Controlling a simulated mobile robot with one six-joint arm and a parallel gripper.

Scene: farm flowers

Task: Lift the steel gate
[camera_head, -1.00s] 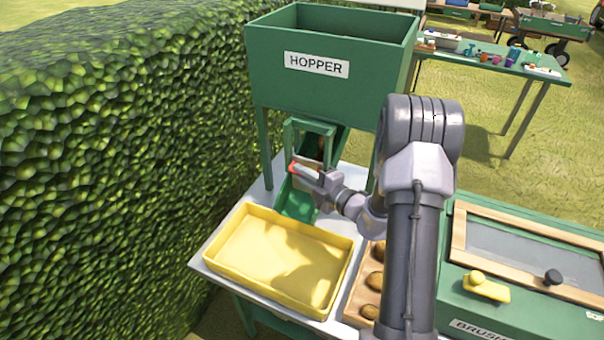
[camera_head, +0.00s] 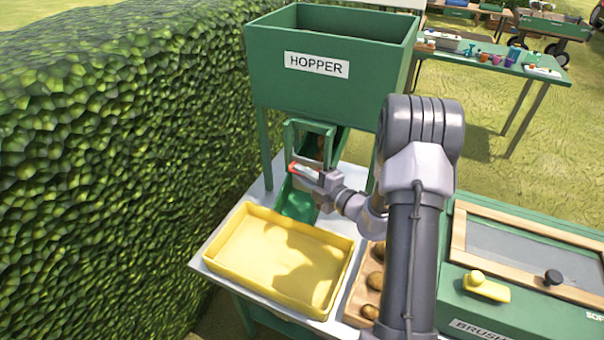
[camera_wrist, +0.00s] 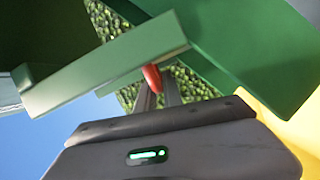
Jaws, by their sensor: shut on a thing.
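The green hopper (camera_head: 332,68) stands on legs and carries a sign reading HOPPER. Below it a green frame (camera_head: 309,127) stands over a green chute (camera_head: 297,203). My gripper (camera_head: 304,172) is at the front of this frame, shut on a red handle that also shows in the wrist view (camera_wrist: 152,78) between the fingers. I take the handle to belong to the steel gate. The gate's plate is mostly hidden by the frame and my gripper, so I cannot tell how high it sits.
A yellow tray (camera_head: 277,298) lies empty below the chute on the white tabletop (camera_head: 213,243). A wooden rack with brown potatoes (camera_head: 375,281) is to its right. A green box with a framed lid (camera_head: 530,225) stands at the right. A hedge (camera_head: 100,180) fills the left.

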